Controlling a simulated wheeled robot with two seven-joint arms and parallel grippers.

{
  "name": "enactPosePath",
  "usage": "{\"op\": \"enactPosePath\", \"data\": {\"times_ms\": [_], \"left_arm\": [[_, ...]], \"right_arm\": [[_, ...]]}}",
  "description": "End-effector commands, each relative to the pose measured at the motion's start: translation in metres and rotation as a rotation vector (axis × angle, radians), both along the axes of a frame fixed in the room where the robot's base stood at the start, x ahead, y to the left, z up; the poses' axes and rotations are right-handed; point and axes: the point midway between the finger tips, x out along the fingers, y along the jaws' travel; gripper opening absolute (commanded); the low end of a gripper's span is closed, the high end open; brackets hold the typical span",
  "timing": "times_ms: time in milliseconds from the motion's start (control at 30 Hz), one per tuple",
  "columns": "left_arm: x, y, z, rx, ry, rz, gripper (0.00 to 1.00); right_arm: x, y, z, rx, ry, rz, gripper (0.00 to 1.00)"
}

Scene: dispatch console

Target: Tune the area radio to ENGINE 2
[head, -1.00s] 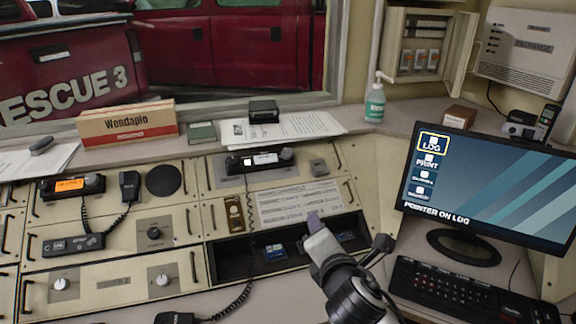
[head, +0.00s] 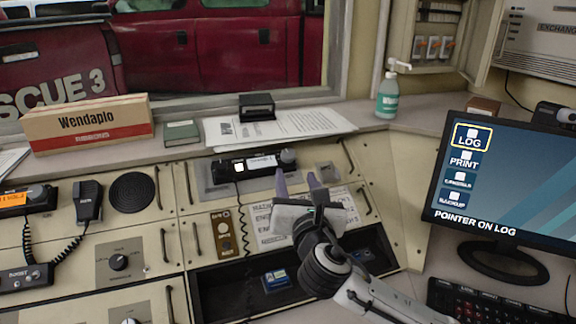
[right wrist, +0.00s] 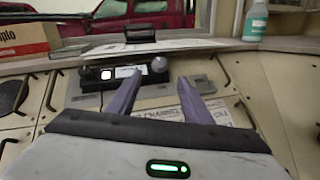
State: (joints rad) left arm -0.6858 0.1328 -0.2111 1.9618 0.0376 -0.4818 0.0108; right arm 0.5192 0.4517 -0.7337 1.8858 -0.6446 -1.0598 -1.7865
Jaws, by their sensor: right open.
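A black radio (head: 240,167) with a pale display and a round knob (head: 287,158) at its right end sits on the console's middle panel. It also shows in the right wrist view (right wrist: 102,79), its knob (right wrist: 158,65) beyond and between my fingers. A printed channel card (head: 262,232) lies below it, partly hidden by my gripper; I cannot read all its lines. My right gripper (head: 297,178) is open and empty, fingers pointing at the radio's knob end, apparently short of the knob. Another radio (head: 27,200) with an orange display is at the left edge. My left gripper is out of view.
A hand microphone (head: 88,201) and round speaker (head: 133,192) are at left. A box (head: 88,124), paper sheets (head: 315,122) and a green bottle (head: 388,95) stand on the ledge. A monitor (head: 505,190) is at right. An open recess (head: 225,283) lies below the card.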

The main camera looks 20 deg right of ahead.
Motion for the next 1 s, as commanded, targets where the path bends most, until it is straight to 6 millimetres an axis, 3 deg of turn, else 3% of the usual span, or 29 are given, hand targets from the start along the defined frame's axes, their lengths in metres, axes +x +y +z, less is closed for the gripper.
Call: {"op": "enactPosePath", "data": {"times_ms": [500, 700, 1000], "left_arm": [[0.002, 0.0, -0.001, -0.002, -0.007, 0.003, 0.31], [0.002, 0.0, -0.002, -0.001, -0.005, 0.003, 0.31], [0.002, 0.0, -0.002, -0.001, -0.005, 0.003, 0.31]], "right_arm": [[0.083, -0.014, 0.001, 0.003, -0.001, -0.003, 0.46], [0.095, -0.016, 0.001, 0.004, 0.0, -0.001, 0.46], [0.096, -0.016, 0.002, 0.003, 0.0, 0.0, 0.42]]}}
